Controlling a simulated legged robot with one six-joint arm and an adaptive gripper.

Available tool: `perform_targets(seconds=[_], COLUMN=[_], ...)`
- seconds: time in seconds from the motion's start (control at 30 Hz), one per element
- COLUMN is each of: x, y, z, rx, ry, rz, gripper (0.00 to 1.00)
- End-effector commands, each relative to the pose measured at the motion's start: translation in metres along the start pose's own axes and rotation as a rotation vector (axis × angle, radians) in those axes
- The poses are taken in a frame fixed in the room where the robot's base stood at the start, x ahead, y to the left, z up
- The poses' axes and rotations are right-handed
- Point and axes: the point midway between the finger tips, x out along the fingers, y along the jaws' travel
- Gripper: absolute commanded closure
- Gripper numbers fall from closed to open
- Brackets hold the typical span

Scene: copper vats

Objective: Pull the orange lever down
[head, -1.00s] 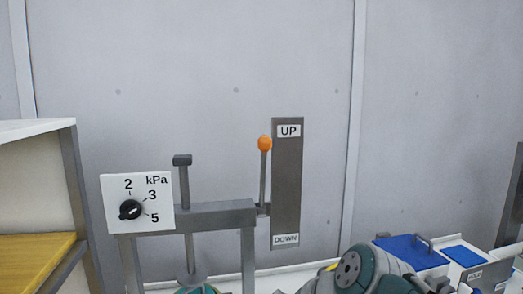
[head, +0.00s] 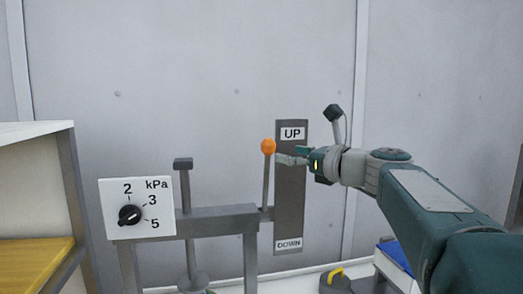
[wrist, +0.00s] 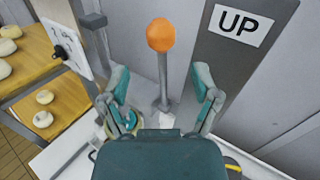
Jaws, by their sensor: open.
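The orange lever is a grey rod with an orange ball knob (head: 268,146), standing upright beside a dark plate (head: 289,215) marked UP at the top and DOWN at the bottom. The knob is level with the UP end. In the wrist view the knob (wrist: 161,35) is ahead of my gripper (wrist: 163,88), with the rod between the two spread fingers. In the head view my gripper (head: 290,159) is just right of the knob. It is open and holds nothing. Whether a finger touches the rod cannot be told.
A white kPa dial panel (head: 137,208) and a grey frame (head: 215,221) stand left of the lever. A shelf with a yellow board (head: 35,252) is at the far left. A blue-lidded box (head: 396,254) is at lower right. The wall behind is bare.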

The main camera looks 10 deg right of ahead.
Motion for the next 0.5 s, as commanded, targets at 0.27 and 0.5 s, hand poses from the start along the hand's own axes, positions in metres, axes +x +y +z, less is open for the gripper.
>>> perform_targets(seconds=[0.27, 0.5], x=[0.051, 0.070], y=[0.001, 0.001], z=[-0.001, -0.001], rx=[-0.002, -0.003], ry=[0.002, 0.002], rz=[0.004, 0.001], gripper=[0.21, 0.21])
